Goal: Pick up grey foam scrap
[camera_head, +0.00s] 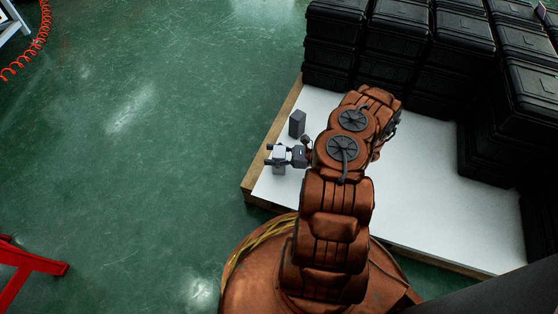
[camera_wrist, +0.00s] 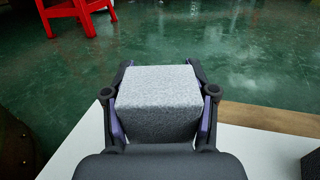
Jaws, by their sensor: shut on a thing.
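The grey foam scrap (camera_wrist: 158,100) is a speckled, light grey block, held between the two fingers of my gripper (camera_wrist: 160,105) in the wrist view. The fingers press against its left and right sides. In the head view my gripper (camera_head: 271,155) is at the left end of the white-topped platform, with the grey foam scrap (camera_head: 279,169) between and below its fingers. I cannot tell whether the block's underside touches the platform. Its lower part is hidden by the gripper body in the wrist view.
A dark grey block (camera_head: 297,123) stands on the white platform (camera_head: 440,205), just beyond my gripper. Stacked black cases (camera_head: 400,60) fill the platform's back and right. Green floor (camera_head: 130,150) is open to the left. A red stand (camera_head: 35,265) is at lower left.

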